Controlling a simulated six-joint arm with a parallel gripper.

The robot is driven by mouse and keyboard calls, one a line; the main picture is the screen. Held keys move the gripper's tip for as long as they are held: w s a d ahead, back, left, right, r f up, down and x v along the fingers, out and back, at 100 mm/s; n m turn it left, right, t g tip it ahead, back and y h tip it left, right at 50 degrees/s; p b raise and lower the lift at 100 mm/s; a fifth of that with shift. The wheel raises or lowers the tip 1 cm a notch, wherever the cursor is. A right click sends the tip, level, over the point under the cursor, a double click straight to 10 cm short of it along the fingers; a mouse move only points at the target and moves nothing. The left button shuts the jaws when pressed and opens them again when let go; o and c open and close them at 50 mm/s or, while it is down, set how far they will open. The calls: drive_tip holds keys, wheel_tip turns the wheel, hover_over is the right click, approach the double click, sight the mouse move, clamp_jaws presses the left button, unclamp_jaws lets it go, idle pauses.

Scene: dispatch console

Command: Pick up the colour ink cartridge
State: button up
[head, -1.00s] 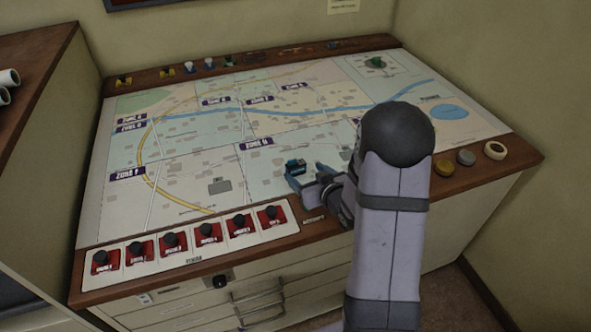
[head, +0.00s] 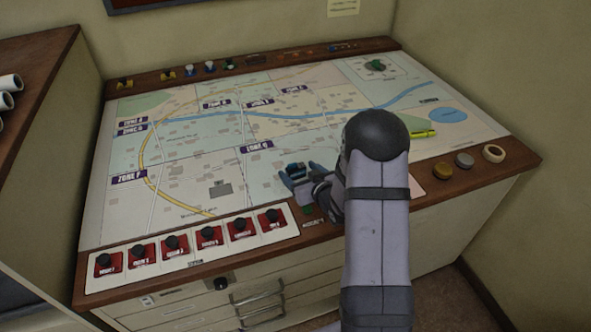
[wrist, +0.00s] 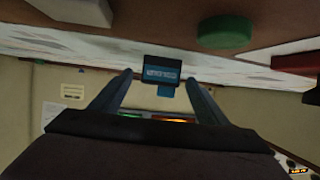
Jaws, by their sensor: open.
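The ink cartridge is a small dark block with a blue label. In the head view the cartridge (head: 296,168) is on the front middle part of the map. In the wrist view the cartridge (wrist: 161,68) appears between my two fingertips, near their far ends, with a gap on each side. My gripper (head: 300,174) is open and points left over the map, its fingers on either side of the cartridge. Its fingers also show in the wrist view (wrist: 158,77). Whether the cartridge touches the map is hard to tell.
A row of black knobs on red plates (head: 208,237) lies along the front edge. A green round object (wrist: 225,33) is close by in the wrist view. A yellow marker (head: 423,133) lies behind my arm. The map's left half is mostly clear.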

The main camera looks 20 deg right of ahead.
sight(296, 163)
drive_tip(key=shift+p+x, duration=0.3)
drive_tip(key=shift+x, duration=1.2)
drive_tip(key=shift+s, duration=0.1)
drive_tip(key=c, duration=1.1)
drive_tip(key=shift+c, duration=0.2)
drive_tip(key=shift+r, duration=0.1)
drive_tip(key=shift+r+b, duration=0.65)
drive_tip(key=shift+r, duration=4.3)
